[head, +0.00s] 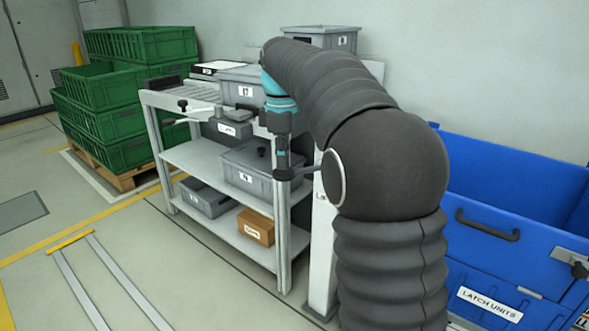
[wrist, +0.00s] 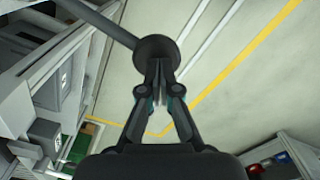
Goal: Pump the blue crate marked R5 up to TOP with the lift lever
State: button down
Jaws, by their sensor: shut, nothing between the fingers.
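A large blue crate (head: 480,262) stands at the right, cut by the frame and partly hidden by my arm. Its front label reads LATCH UNITS; I see no R5 or TOP mark. A lever (head: 308,171) reaches left from behind my arm, beside a pale post (head: 322,235) whose label is mostly hidden. My gripper (head: 283,168) points down at the lever's end. In the wrist view, my gripper (wrist: 157,72) is shut and empty, its fingertips at the round dark knob (wrist: 156,49) on the lever rod (wrist: 98,18). I cannot tell whether they touch it.
A grey shelf rack (head: 205,160) with several grey bins and a brown box (head: 256,227) stands close behind my gripper. Green crates (head: 115,125) are stacked on a pallet at the far left. The floor at the front left is clear, with yellow lines and rails (head: 115,285).

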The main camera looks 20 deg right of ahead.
aim_at(281, 173)
jog(key=shift+f, duration=0.1)
jog(key=shift+f+b, duration=0.4)
jog(key=shift+f, duration=0.45)
jog(key=shift+s+a+f+b, duration=0.1)
jog(key=shift+f+b, duration=0.15)
jog(key=shift+f, duration=0.15)
jog(key=shift+s+a+f+b, duration=0.1)
jog(key=shift+f+b, duration=0.1)
jog(key=shift+f, duration=0.35)
jog(key=shift+a+f+b, duration=0.15)
jog(key=shift+f+b, duration=0.3)
jog(key=shift+f, duration=0.25)
jog(key=shift+s+a+f+b, duration=0.15)
jog(key=shift+f+b, duration=0.3)
jog(key=shift+f, duration=0.6)
